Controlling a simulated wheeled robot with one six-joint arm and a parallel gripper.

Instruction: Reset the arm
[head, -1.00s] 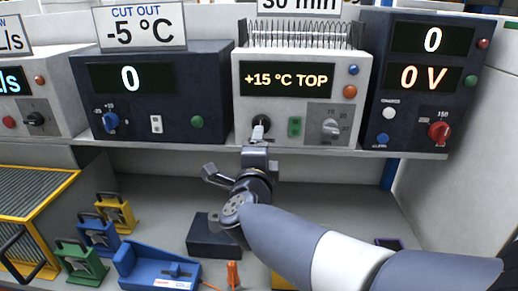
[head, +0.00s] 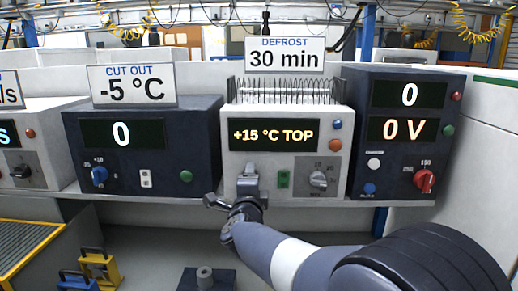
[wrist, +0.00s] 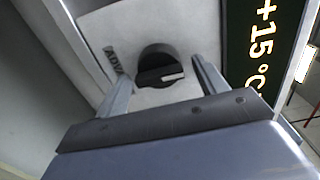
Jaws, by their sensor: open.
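My gripper (head: 249,178) is in front of the white device (head: 232,152) in the middle of the shelf. In the wrist view its two fingers stand apart, with the black knob (wrist: 160,68) between and beyond them. The knob carries a white pointer line and lies on a light plate marked "ADV". The fingers do not appear to touch the knob. In the head view my gripper hides the knob.
A dark device (head: 205,115) with a blue knob stands on the left, and a dark device (head: 372,90) reading "0 V" on the right. Below the shelf are a yellow block (head: 100,268), a blue block (head: 78,283) and a dark block with a grey cylinder (head: 205,277).

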